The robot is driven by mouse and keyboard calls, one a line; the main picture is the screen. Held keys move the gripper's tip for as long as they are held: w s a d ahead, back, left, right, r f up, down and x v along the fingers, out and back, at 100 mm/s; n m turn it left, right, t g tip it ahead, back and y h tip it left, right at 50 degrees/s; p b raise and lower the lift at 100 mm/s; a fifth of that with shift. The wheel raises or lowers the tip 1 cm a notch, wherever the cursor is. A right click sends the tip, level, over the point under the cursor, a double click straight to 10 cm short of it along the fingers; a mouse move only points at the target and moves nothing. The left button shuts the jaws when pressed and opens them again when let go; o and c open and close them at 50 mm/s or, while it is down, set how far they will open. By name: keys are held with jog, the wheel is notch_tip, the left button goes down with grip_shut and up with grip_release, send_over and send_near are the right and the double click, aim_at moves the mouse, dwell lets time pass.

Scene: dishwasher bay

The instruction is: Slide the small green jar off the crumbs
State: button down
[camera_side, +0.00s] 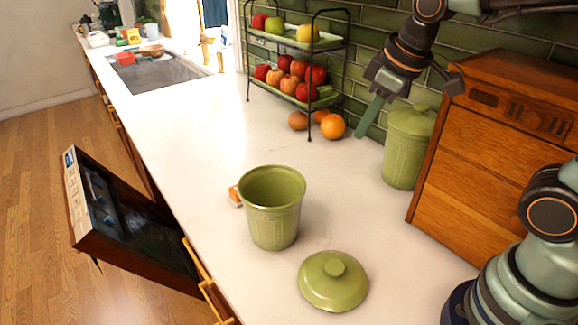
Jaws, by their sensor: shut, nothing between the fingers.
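An open green jar (272,222) stands upright on the white counter, with its green lid (333,284) lying apart from it, nearer the camera. A second green jar (405,155), with its lid on, stands against the wooden box. I cannot tell for certain which jar the task means. Faint specks (327,228), perhaps crumbs, show right of the open jar; anything under either jar is hidden. My gripper (362,132) is shut and empty, raised near the tiled wall, left of the lidded jar in the picture and apart from both jars.
A wooden box (495,150) stands at right. A wire fruit rack (296,60) and loose fruit, including an orange (333,126), are at the back. A small orange item (235,196) is partly behind the open jar. The dishwasher door (130,220) hangs open. The counter's middle is clear.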

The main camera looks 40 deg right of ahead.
jog(key=w+a+f+n+g, duration=0.4)
jog(key=w+a+f+n, duration=0.65)
jog(key=a+n, duration=0.25)
notch_tip(320, 180, down, 11)
jog(key=shift+s, duration=0.15)
jog(key=shift+d+r, duration=0.25)
jog(key=shift+d, duration=1)
jog(key=shift+s+d, duration=0.1)
jog(key=shift+d, duration=0.6)
jog(key=d, duration=0.9)
jog(key=s+d, duration=0.1)
jog(key=d, duration=0.4)
jog(key=shift+s, duration=0.1)
jog(key=shift+a, duration=0.1)
